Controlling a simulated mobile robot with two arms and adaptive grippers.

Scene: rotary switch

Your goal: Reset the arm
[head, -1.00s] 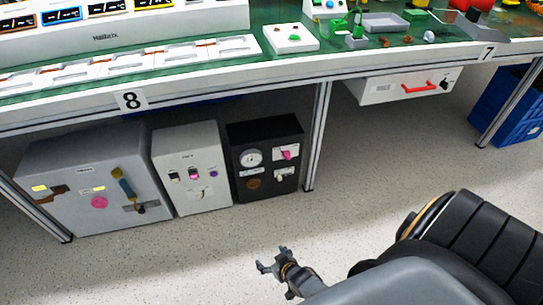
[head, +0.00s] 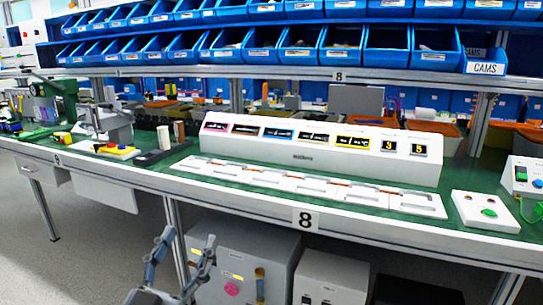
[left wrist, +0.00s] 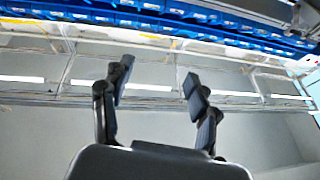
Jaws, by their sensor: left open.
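My left gripper (head: 188,245) is at the bottom of the head view, left of centre. Its two dark fingers point up and stand wide apart with nothing between them. It is in front of the bench edge and of a grey cabinet (head: 212,262) under the bench. In the left wrist view the same open fingers (left wrist: 158,72) show against a ceiling and blue shelving, with nothing held. The grey cabinet has a round pink part (head: 231,289) and a yellow handle-like part. My right gripper is not in view. I cannot single out a rotary switch.
A workbench (head: 340,232) marked 8 crosses the view. It carries a white display panel (head: 320,152), white trays (head: 290,183) and a white box with a green button (head: 489,212). Blue bins (head: 290,45) line shelves above. A bench leg (head: 177,240) stands close by. Floor at left is clear.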

